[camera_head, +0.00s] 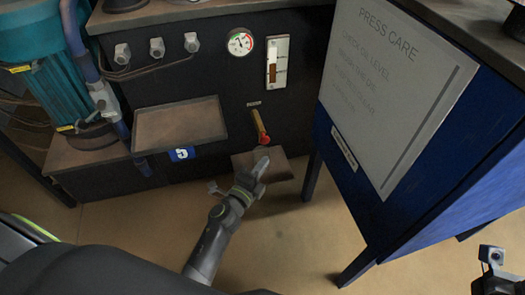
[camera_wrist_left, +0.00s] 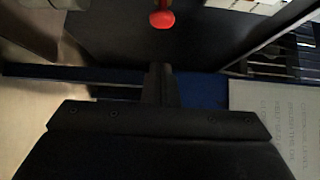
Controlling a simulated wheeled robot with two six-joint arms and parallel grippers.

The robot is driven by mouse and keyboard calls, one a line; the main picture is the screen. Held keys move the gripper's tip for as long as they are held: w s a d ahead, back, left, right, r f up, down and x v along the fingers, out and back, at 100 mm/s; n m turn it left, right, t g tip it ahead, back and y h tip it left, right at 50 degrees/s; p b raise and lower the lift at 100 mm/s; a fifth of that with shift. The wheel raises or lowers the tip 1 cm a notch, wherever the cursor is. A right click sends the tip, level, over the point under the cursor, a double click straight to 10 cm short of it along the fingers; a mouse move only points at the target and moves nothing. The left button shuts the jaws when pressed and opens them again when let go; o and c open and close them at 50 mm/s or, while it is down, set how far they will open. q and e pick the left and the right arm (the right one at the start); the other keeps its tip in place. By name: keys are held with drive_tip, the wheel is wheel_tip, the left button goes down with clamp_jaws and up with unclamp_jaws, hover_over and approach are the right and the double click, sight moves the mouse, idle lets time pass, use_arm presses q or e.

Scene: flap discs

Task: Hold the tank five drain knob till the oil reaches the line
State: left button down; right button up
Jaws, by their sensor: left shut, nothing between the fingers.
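The tank (camera_head: 220,90) is a dark cabinet with a blue "5" tag (camera_head: 181,154) on its front. A drain knob with a red end and a yellowish part (camera_head: 261,128) sits low on its front, and the red knob also shows at the top of the left wrist view (camera_wrist_left: 162,19). The oil gauge (camera_head: 277,61) is a pale upright plate with a window; its exact level is too small to tell. My left gripper (camera_head: 262,165) is shut and empty, just below the knob and apart from it. My right gripper (camera_head: 497,270) shows only partly at the bottom right.
A brown tray (camera_head: 282,170) lies low behind my left gripper. A shelf (camera_head: 180,124) juts from the tank front. A blue stand with a "PRESS CARE" board (camera_head: 395,85) closes off the right. A teal motor (camera_head: 50,90) stands at the left. The floor (camera_head: 310,235) in front is clear.

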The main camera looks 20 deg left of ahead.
sight(269, 141)
use_arm(q)
drive_tip(key=shift+w+a+b, duration=0.2)
drive_tip(key=shift+w+a, duration=0.1)
drive_tip(key=shift+w, duration=0.65)
drive_tip(key=shift+w+a+b, duration=0.15)
drive_tip(key=shift+w+a, duration=0.15)
drive_tip(key=shift+w, duration=0.7)
drive_tip(key=shift+w+a+b, duration=0.2)
drive_tip(key=shift+w+a, duration=0.1)
drive_tip(key=shift+w, duration=0.65)
